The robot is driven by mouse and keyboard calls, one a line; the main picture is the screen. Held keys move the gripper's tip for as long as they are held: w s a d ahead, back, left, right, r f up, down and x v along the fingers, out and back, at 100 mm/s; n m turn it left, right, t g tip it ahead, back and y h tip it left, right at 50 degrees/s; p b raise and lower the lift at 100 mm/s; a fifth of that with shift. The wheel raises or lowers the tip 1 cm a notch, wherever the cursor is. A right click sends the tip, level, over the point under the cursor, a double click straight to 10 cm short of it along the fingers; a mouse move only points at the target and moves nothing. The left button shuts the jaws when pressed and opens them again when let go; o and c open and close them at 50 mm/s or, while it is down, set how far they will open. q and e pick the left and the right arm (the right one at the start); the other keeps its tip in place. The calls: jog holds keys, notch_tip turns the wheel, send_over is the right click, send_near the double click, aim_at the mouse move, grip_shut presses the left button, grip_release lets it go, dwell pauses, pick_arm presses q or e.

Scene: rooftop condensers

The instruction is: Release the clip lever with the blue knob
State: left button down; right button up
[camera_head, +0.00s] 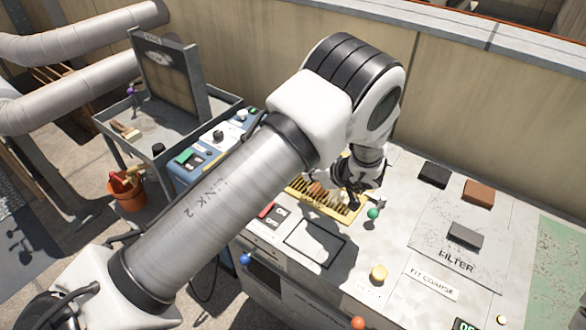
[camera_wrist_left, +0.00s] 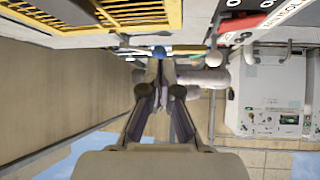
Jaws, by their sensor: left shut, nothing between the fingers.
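A blue knob (camera_head: 245,259) shows at the front left edge of the grey cabinet in the head view; its lever is hard to make out. My left gripper (camera_head: 352,192) is over the cabinet top by the yellow-framed fin panel (camera_head: 297,187), well to the right of this knob and apart from it. In the left wrist view, my left gripper (camera_wrist_left: 161,66) is shut and empty. A blue round knob (camera_wrist_left: 160,52) appears just past its fingertips there; I cannot tell its distance. My right gripper is in neither view.
A green knob (camera_head: 373,213) stands close beside my left gripper. Dark and brown blocks (camera_head: 478,193) lie at right. An orange bucket (camera_head: 127,192) stands on the floor at left.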

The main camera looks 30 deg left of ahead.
pick_arm(q)
jog(key=x, duration=0.8)
jog(key=shift+a+f, duration=0.15)
jog(key=a, duration=0.2)
jog(key=w+a+p, duration=0.1)
jog(key=shift+w+a+f, duration=0.15)
jog(key=shift+a, duration=0.65)
jog(key=shift+w, duration=0.1)
jog(key=shift+a, duration=0.15)
